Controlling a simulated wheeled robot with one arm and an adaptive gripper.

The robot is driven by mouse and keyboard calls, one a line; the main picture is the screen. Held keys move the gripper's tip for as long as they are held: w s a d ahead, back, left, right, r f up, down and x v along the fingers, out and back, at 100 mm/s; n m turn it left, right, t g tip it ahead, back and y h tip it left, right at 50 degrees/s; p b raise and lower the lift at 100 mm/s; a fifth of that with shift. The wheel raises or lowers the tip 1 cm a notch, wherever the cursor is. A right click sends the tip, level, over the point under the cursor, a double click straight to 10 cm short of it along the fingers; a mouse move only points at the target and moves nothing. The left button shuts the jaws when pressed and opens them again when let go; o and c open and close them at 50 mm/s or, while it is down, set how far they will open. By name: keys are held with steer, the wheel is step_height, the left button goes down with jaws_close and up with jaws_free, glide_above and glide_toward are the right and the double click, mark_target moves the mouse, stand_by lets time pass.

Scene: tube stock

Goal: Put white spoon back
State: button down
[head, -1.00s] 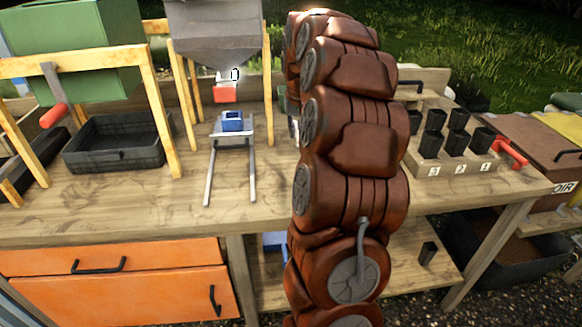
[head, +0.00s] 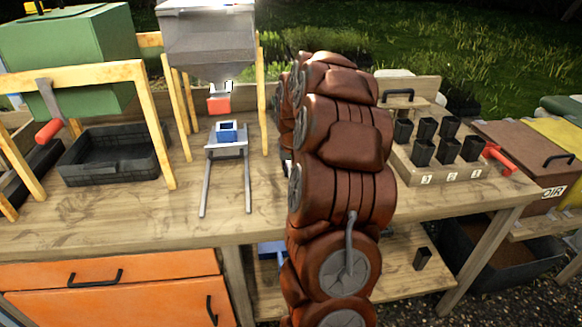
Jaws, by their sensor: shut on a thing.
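No white spoon can be made out in the head view. My brown arm rises through the middle of the picture and hides part of the bench behind it. My gripper cannot be seen; the arm's own links cover the place beyond them.
The wooden bench (head: 110,215) carries a black tray (head: 110,172), a grey hopper (head: 207,40) with a red outlet (head: 218,104), and a small blue container (head: 227,131) on a metal stand. Several black pots stand in a wooden rack (head: 437,178) at right. The front-left bench top is clear.

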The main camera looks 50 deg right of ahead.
steer(key=c, duration=1.6)
jaws_free()
steer(key=shift+f, duration=0.15)
steer(key=shift+c, duration=0.2)
steer(key=o, duration=0.5)
steer(key=shift+c, duration=0.2)
steer(key=shift+r, duration=0.2)
